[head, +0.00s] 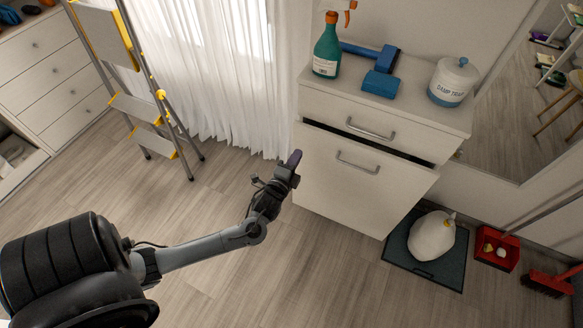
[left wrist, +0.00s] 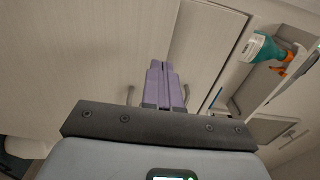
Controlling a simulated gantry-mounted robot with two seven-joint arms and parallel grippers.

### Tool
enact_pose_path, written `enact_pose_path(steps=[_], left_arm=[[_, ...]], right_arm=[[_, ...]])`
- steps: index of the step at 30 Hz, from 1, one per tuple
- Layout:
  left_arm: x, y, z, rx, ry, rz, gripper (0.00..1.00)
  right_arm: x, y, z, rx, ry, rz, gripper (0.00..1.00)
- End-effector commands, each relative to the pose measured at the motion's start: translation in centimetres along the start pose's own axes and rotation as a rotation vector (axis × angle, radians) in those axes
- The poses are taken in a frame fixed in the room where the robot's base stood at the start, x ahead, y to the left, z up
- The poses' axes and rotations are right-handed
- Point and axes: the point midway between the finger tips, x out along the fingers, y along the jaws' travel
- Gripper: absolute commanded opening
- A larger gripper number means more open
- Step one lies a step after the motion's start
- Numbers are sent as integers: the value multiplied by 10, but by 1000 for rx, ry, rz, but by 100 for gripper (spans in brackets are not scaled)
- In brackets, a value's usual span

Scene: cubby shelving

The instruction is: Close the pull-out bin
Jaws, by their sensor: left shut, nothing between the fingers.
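The pull-out bin (head: 350,192) is the white lower front of the cabinet, with a metal handle near its top. It stands partly out, with a dark gap along its top edge below the upper drawer. My left gripper (head: 295,158) is beside the bin front's upper left corner in the head view; whether it touches cannot be told. Its purple fingers (left wrist: 166,84) are together and empty in the left wrist view. A pale panel of the cabinet unit (left wrist: 208,42) shows just right of them there. My right gripper is not in view.
On the cabinet top stand a green spray bottle (head: 327,50), a blue tool (head: 381,83) and a white tub (head: 453,82). A white sack-like object (head: 431,236) sits on a dark mat (head: 400,266) right of the bin. A stepladder (head: 150,105) stands left. Floor before the bin is clear.

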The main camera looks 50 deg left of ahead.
Motion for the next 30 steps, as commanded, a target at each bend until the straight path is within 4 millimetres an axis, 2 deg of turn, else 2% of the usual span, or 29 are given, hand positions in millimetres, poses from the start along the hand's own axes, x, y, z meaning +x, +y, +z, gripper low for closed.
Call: enact_pose_path(steps=[1, 6, 13, 19, 30], left_arm=[[12, 4, 0, 1, -1, -3, 0], [42, 4, 0, 0, -1, -3, 0], [72, 3, 0, 0, 0, -1, 0], [84, 1, 0, 0, 0, 0, 0], [85, 0, 0, 0, 0, 1, 0]], right_arm=[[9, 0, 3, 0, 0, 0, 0], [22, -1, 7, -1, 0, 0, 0], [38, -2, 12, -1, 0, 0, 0], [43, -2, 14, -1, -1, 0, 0], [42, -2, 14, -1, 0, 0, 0]])
